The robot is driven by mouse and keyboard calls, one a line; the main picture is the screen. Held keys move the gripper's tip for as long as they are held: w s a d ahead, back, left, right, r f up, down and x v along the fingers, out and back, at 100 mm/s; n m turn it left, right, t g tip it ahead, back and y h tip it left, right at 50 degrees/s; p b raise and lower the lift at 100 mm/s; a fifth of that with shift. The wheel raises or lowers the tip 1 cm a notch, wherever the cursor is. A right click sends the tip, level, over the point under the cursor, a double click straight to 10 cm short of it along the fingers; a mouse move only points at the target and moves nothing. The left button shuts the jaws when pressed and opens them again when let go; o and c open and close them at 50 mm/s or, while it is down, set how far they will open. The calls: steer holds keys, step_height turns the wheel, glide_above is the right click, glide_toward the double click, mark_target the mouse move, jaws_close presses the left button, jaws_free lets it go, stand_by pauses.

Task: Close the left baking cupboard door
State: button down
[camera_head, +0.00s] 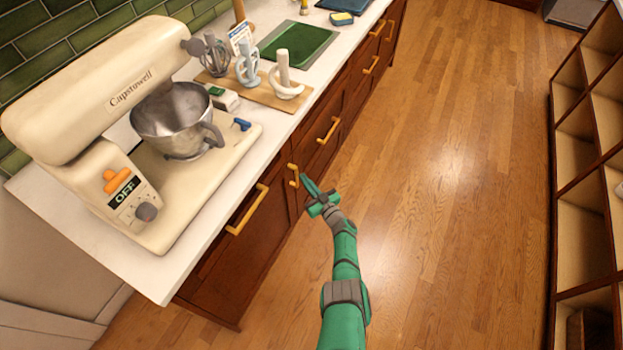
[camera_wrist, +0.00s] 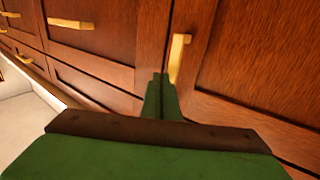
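The wooden left cupboard door (camera_head: 252,248) is in the lower cabinet under the mixer in the head view. It looks about flush with the cabinet front; I cannot tell whether a small gap remains. A short upright brass handle (camera_head: 293,175) is beside its right edge; a handle also shows in the wrist view (camera_wrist: 177,58). My green gripper (camera_head: 307,181) is in front of the cabinet, just right of this handle. In the wrist view my fingertips (camera_wrist: 161,78) are close together, with nothing seen between them, near the handle's lower end. Contact with the wood is unclear.
A cream stand mixer (camera_head: 95,90) with a steel bowl (camera_head: 170,115) stands on the white countertop (camera_head: 195,245). Several attachments stand on a wooden board (camera_head: 265,95) behind it. Open wooden shelves (camera_head: 585,245) line the right. The wood floor (camera_head: 450,160) between is clear.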

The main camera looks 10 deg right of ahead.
steer(key=s+d, duration=0.8)
steer(key=d, duration=0.3)
steer(key=shift+s, duration=0.3)
stand_by(0.4)
